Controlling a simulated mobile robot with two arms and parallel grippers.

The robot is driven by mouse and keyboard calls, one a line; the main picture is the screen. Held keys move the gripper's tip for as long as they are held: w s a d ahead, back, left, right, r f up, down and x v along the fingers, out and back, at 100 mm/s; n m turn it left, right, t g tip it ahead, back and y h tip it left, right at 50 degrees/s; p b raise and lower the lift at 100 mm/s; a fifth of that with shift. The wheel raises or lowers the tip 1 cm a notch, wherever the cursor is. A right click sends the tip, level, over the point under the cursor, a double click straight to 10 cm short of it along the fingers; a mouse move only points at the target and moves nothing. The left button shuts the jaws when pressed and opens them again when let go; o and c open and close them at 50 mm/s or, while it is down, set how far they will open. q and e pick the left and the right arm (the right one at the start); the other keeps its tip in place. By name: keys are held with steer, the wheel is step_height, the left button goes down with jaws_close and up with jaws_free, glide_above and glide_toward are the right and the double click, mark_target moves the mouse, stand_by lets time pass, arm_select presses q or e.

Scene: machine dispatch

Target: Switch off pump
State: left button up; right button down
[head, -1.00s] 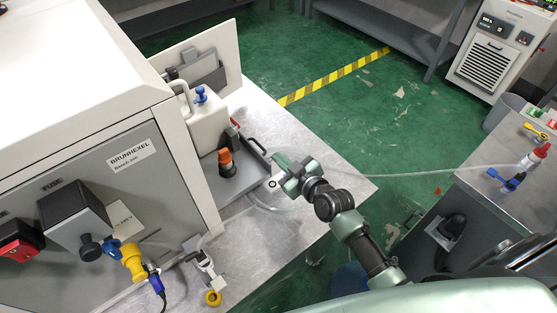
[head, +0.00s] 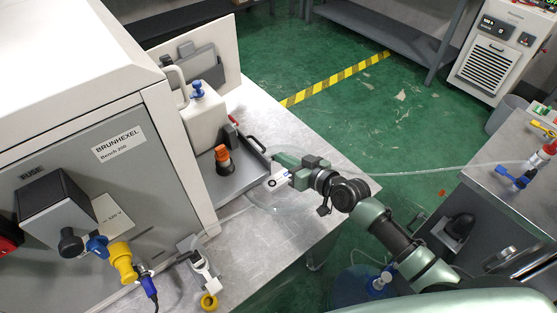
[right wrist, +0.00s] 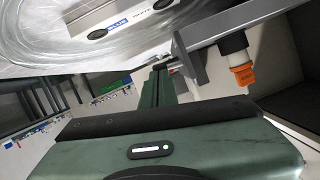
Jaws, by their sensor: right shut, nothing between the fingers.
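No thing in view is plainly marked as the pump, and I cannot tell which it is. My right gripper (head: 276,163) is shut and empty, above the bench beside the grey tray's right corner. A white strip (head: 272,184) with a round black spot lies just under it. In the right wrist view this strip (right wrist: 125,22) carries a blue label reading BLUE, the word WHITE and round black spots, beside coiled clear tubing (right wrist: 40,35). An orange-capped bottle (head: 223,158) stands in the grey tray (head: 245,178); its orange cap (right wrist: 243,77) points down in the wrist view. My left gripper is not in view.
The grey-white BRUNHEXEL machine (head: 150,190) fills the left, with a yellow connector (head: 122,262) plugged in. A white jug with a blue cap (head: 205,115) stands behind the tray. A clear tube runs right to another bench (head: 490,200). Green floor (head: 345,120) lies between.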

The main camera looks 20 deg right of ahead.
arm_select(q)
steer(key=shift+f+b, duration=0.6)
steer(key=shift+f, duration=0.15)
arm_select(e)
steer(key=shift+f+m, duration=0.2)
steer(key=shift+m, duration=0.2)
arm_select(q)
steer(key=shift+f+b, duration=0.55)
arm_select(e)
steer(key=shift+w+d+f+m+y, duration=0.1)
steer(key=shift+m+y, duration=0.2)
steer(key=shift+y, duration=0.1)
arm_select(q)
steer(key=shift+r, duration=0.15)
